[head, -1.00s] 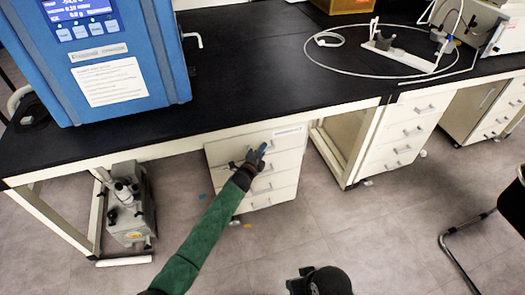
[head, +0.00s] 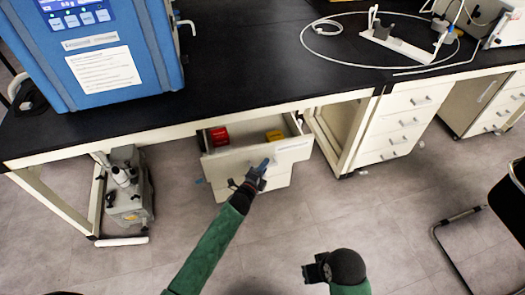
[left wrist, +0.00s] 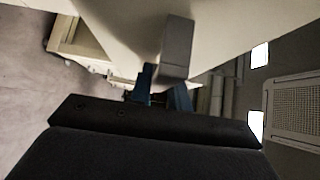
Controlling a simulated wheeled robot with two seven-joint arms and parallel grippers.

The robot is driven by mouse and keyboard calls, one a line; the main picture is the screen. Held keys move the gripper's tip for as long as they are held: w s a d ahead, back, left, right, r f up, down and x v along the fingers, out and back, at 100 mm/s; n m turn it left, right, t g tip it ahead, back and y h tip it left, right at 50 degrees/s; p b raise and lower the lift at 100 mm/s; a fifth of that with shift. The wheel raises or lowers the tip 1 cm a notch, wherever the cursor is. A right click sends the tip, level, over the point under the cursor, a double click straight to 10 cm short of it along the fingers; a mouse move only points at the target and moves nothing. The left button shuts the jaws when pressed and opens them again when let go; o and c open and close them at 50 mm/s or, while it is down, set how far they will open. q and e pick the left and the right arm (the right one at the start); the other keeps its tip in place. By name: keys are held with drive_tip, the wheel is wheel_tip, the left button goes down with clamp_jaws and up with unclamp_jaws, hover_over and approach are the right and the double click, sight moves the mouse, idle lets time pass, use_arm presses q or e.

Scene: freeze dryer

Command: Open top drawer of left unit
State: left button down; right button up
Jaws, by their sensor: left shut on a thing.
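The left drawer unit (head: 275,184) stands under the black bench. Its top drawer (head: 222,165) is pulled out toward me, and its inside shows. A red item (head: 219,136) and a yellow item (head: 274,135) lie at the back of it. My left gripper (head: 262,166) is at the front of the drawer, shut on its handle. In the left wrist view, the blue fingers (left wrist: 165,98) are at the grey handle (left wrist: 177,48) on the pale drawer front. My right gripper (head: 312,272) is low in the head view, away from the drawers; its fingers are not clear.
A blue freeze dryer (head: 120,60) stands on the black bench top (head: 255,60). A grey pump (head: 128,190) is on the floor at left. Another drawer unit (head: 400,125) stands at right. A black chair (head: 510,200) is at the right edge. The floor (head: 330,215) before the drawers is clear.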

use_arm(q)
drive_tip(key=s+d, duration=0.2)
drive_tip(key=s, duration=0.6)
drive_tip(key=s+d, duration=0.3)
drive_tip(key=s, duration=0.5)
drive_tip(key=shift+s+d, duration=0.15)
drive_tip(key=shift+s, duration=0.15)
use_arm(e)
drive_tip(key=shift+a+f, duration=0.1)
drive_tip(key=shift+f, duration=0.05)
drive_tip(key=shift+a, duration=0.15)
use_arm(q)
drive_tip(key=c, duration=1.3)
unclamp_jaws()
use_arm(e)
drive_tip(key=shift+w+a+r, duration=0.1)
drive_tip(key=shift+w+r, duration=0.05)
drive_tip(key=shift+r, duration=0.05)
use_arm(q)
drive_tip(key=b+v, duration=0.2)
drive_tip(key=v, duration=0.5)
drive_tip(key=shift+s, duration=0.35)
use_arm(e)
drive_tip(key=f, duration=0.1)
drive_tip(key=a+f, duration=0.2)
drive_tip(key=shift+w+y, duration=0.3)
drive_tip(key=shift+y, duration=0.1)
